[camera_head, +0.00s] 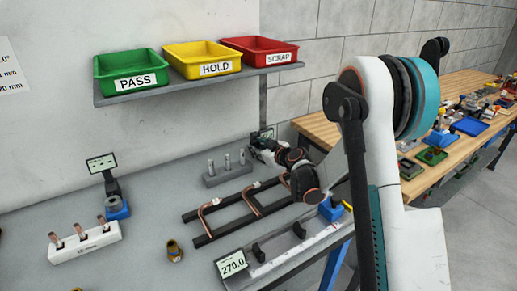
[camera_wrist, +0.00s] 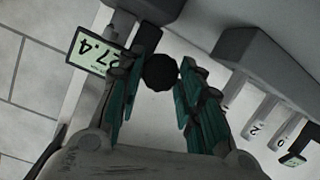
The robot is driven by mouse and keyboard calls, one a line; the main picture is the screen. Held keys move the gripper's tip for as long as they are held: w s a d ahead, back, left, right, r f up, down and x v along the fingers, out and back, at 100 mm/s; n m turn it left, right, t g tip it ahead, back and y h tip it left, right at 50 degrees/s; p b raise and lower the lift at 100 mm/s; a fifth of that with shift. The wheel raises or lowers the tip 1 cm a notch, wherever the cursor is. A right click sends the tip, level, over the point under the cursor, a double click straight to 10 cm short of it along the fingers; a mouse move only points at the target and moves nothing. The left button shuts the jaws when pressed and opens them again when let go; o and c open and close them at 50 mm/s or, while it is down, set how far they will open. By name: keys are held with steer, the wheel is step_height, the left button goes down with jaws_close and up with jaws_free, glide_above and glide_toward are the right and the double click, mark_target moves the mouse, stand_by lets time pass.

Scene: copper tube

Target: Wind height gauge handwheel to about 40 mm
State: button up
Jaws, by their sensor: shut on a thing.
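The height gauge shows its green display (camera_wrist: 92,53) at upper left in the wrist view, reading 27.4. The dark round handwheel (camera_wrist: 160,73) sits between the two teal fingers of my gripper (camera_wrist: 159,82), which is shut on it. In the head view the gauge display (camera_head: 266,133) is small and partly covered at the back of the bench. My gripper (camera_head: 257,145) is beside it there, and the handwheel is hidden.
A grey block with upright pins (camera_head: 226,172) stands left of my gripper. Copper tubes (camera_head: 208,213) lie on dark rails in front. The shelf (camera_head: 190,88) with green, yellow and red bins is above left. A display reading 270.0 (camera_head: 232,264) is nearer.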

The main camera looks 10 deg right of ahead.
stand_by(0.3)
steer(key=o, duration=1.1)
steer(key=shift+c, duration=0.2)
steer(key=v, duration=1.2)
